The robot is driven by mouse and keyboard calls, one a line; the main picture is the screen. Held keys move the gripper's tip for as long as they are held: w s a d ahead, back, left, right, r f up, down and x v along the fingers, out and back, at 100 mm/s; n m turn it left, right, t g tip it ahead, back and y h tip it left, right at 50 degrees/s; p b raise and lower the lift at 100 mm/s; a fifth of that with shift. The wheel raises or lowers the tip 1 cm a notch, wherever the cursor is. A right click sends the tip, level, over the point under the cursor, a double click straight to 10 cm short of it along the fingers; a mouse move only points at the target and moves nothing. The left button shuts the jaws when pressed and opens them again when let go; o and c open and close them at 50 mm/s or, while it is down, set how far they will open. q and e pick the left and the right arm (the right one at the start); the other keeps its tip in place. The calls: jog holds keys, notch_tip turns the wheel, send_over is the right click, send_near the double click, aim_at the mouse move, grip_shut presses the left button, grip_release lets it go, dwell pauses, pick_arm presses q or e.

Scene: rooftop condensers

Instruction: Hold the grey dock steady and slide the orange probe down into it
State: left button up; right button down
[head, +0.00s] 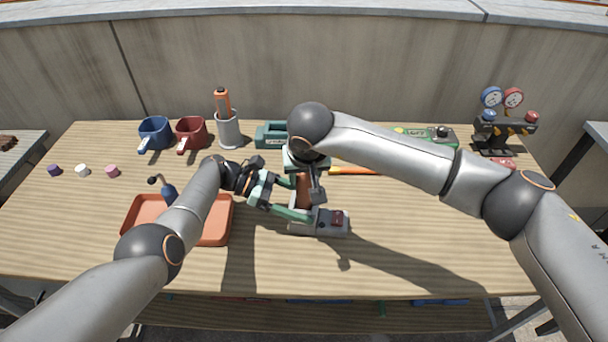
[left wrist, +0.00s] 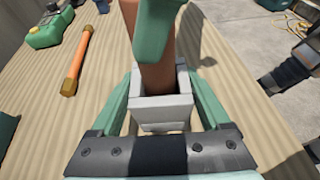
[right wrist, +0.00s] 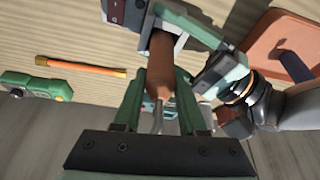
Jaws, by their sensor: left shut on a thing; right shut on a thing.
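The grey dock (head: 334,229), a block with a dark red patch on top, stands on the table right of centre. My left gripper (head: 299,202) is shut on its upright socket part, one finger on each side in the left wrist view (left wrist: 162,115). The orange-brown probe (head: 303,188) stands roughly upright over the socket. My right gripper (right wrist: 160,95) is shut on the probe (right wrist: 161,65) from above. In the left wrist view the probe's lower end (left wrist: 158,76) meets the socket's mouth; how deep it sits is hidden by the front wall.
An orange tray (head: 216,233) lies left of the dock. An orange rod (head: 352,170) and a green device (head: 420,133) lie behind right. The front right table is clear.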

jog(key=shift+f, duration=0.1)
dwell(0.3)
jog(key=shift+f, duration=0.45)
jog(key=shift+f, duration=0.25)
jog(key=shift+f, duration=0.1)
pick_arm(q)
jog(key=shift+r, duration=0.1)
pick_arm(e)
jog(key=shift+c, duration=1.9)
grip_release()
jog(key=v, duration=1.2)
